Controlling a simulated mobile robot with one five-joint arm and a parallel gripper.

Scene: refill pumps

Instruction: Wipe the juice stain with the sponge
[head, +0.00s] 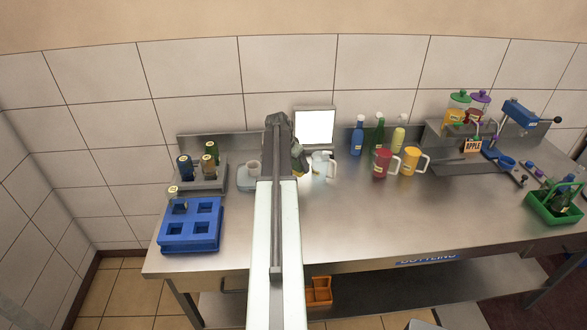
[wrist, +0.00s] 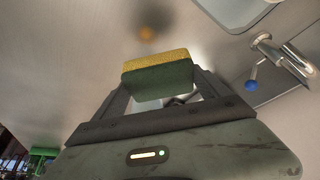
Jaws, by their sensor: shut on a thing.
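The sponge (wrist: 157,74), yellow on one side and dark green on the other, is between the fingers of my gripper (wrist: 163,84) in the wrist view. My gripper is shut on it. A small blurred orange-brown spot, the juice stain (wrist: 147,33), shows on the steel counter just beyond the sponge. The sponge looks apart from the spot, with a soft shadow beside it. In the head view my arm covers the counter's middle, and my gripper (head: 297,160) is near the back. The stain cannot be made out there.
A clear pitcher (head: 322,164) stands just right of my gripper, and a grey scale with a cup (head: 253,169) is left. A blue rack (head: 191,231) is at front left. Red (head: 381,164) and yellow (head: 410,161) jugs stand further right. The counter's front middle right is clear.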

